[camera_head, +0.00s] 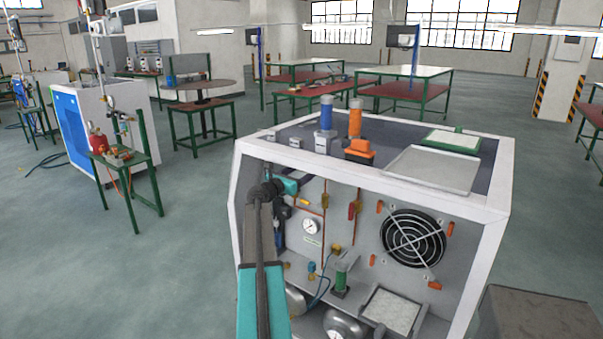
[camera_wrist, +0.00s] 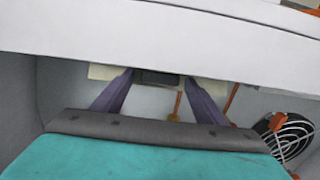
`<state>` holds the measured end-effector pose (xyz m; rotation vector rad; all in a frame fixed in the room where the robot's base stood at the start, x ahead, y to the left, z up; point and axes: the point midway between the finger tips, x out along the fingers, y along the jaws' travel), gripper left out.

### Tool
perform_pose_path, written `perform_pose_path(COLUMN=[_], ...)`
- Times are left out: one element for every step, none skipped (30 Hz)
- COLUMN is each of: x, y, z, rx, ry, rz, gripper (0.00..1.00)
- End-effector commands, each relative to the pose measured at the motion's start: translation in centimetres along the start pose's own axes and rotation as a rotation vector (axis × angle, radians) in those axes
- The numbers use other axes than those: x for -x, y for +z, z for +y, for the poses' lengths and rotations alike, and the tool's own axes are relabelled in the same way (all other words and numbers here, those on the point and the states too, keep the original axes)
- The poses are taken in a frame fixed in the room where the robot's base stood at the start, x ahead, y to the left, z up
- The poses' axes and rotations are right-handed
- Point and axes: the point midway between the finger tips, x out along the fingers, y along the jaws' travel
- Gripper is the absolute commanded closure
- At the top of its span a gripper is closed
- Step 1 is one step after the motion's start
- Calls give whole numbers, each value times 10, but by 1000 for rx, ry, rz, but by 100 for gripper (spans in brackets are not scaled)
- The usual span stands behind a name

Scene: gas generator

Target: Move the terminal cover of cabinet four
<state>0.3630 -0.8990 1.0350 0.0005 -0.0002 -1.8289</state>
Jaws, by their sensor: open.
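A white-framed cabinet (camera_head: 375,182) stands open at the front in the head view; no number on it is readable. My arm reaches up to its upper left interior. My gripper (camera_head: 290,186) is small and partly hidden there. In the wrist view my gripper (camera_wrist: 160,76) is open, its two purple fingers spread. A small dark block (camera_wrist: 157,79) shows between the fingertips, in front of a cream plate (camera_wrist: 105,72) under the cabinet's white top beam (camera_wrist: 160,38). I cannot tell whether the dark block is the terminal cover, or whether the fingers touch it.
The white beam runs close above the fingers. A round black fan (camera_head: 413,238) is at the right of the panel, a gauge (camera_head: 311,226) at its left. Blue (camera_head: 326,113) and orange (camera_head: 355,117) cylinders and a grey tray (camera_head: 432,171) are on top.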

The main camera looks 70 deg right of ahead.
Motion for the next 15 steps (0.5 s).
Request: perform_pose_path(x=[0,0,0,0,0,0,0,0,0,0,0,0,0,0,0], y=[0,0,0,0,0,0,0,0,0,0,0,0,0,0,0], z=[0,0,0,0,0,0,0,0,0,0,0,0,0,0,0], rx=[0,0,0,0,0,0,0,0,0,0,0,0,0,0,0], ry=[0,0,0,0,0,0,0,0,0,-1,-1,-1,-1,-1,-1], rz=[0,0,0,0,0,0,0,0,0,0,0,0,0,0,0], gripper=[34,34,34,34,36,43,48,53,60,65,70,77,82,87,93])
